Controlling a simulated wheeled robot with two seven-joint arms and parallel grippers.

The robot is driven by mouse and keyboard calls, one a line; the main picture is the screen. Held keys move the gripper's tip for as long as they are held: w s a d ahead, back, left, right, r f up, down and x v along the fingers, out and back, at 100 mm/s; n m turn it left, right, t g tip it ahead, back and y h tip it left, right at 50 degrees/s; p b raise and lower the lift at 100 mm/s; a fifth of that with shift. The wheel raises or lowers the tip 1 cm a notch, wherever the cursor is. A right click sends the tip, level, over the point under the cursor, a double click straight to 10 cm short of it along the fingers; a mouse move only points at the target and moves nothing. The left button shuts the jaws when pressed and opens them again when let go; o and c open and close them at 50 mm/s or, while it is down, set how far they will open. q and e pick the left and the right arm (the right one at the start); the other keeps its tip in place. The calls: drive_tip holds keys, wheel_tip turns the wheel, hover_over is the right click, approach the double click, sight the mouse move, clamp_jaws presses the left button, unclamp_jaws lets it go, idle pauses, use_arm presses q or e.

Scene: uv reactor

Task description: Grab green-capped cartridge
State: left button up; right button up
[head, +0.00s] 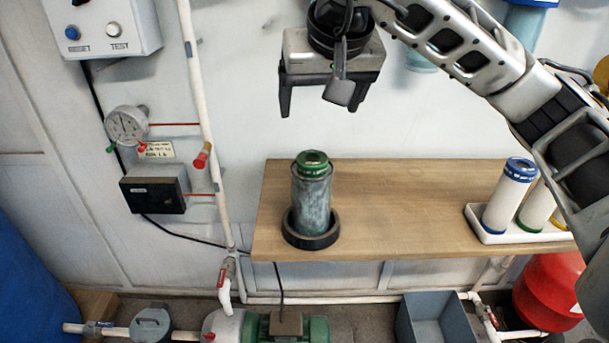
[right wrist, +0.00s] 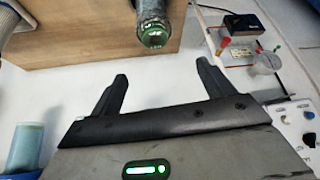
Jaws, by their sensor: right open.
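The green-capped cartridge (head: 312,203) is a dull grey cylinder with a green top. It stands upright in a dark round holder (head: 311,238) near the left end of the wooden shelf. My right gripper (head: 320,104) is open and empty, fingers pointing down, above the cartridge in the head view and apart from it. In the right wrist view the cartridge (right wrist: 153,22) shows at the top, beyond the gap between the open fingers (right wrist: 163,74), with its green cap towards the camera. My left gripper is not in view.
A white tray (head: 487,228) on the right of the shelf (head: 405,200) holds white cartridges, one with a blue cap (head: 510,195). A white vertical pipe (head: 205,130), a gauge (head: 127,125) and a dark box (head: 155,190) are left of the shelf. The shelf's middle is clear.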

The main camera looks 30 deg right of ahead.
approach(313, 158)
drive_tip(key=x, duration=0.3)
drive_tip(key=shift+p+x, duration=1)
drive_tip(key=shift+x, duration=1.7)
drive_tip(key=c, duration=1.3)
drive_tip(key=shift+c, duration=0.6)
drive_tip(key=shift+r, duration=0.1)
